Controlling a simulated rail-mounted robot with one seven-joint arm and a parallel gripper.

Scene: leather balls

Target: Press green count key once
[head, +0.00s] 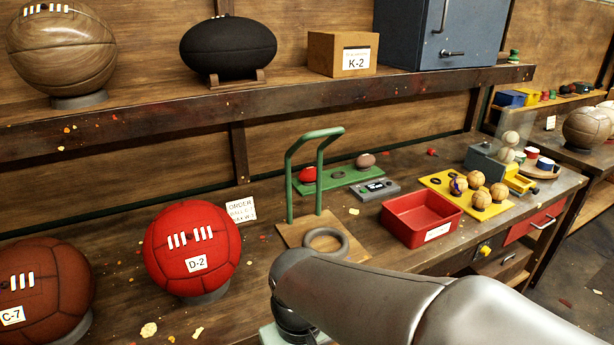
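A small grey device (374,189) with a dark display lies on the workbench, just right of a green strip (338,178). It looks like a counter, but its keys are too small to make out, and I cannot tell a green key on it. My grey arm crosses the lower right of the head view, in front of the bench. My gripper is not visible, so its place relative to the device cannot be told.
A green frame (289,175) stands left of the device. A red tray (421,217) sits to its right front, and a yellow ball tray (469,195) lies farther right. A red ball marked D-2 (193,248) stands at left. A shelf (300,98) runs above the bench.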

